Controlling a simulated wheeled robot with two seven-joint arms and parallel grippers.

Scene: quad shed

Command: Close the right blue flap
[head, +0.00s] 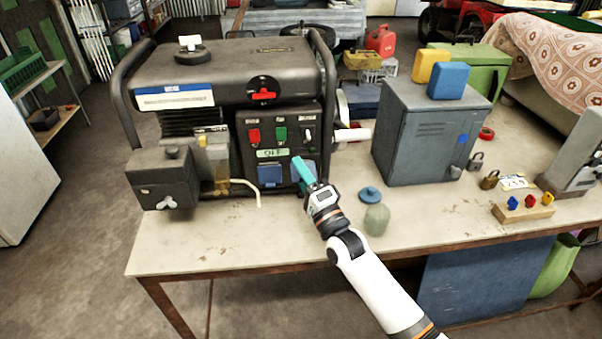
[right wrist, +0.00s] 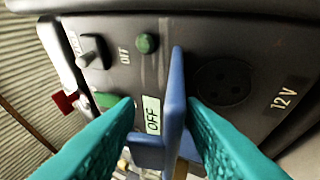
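The generator (head: 228,75) stands on the bench at the left, with its dark front panel towards me. Low on the panel are a left blue flap (head: 269,175) and a right blue flap (head: 309,169), the latter partly hidden behind my right gripper (head: 300,170). In the right wrist view the right blue flap (right wrist: 175,95) stands out from the panel, seen nearly edge-on. A dark round socket (right wrist: 224,82) beside it is uncovered, next to a "12 V" label. My right gripper's teal fingers (right wrist: 163,108) are apart, one on each side of the flap; contact is unclear. My left gripper is out of view.
An "OFF" label (head: 271,153) and coloured switches sit above the flaps. A glass jar (head: 377,219) and blue lid (head: 370,194) are just right of my right gripper. A grey metal cabinet (head: 425,135) stands farther right. The bench's front left is clear.

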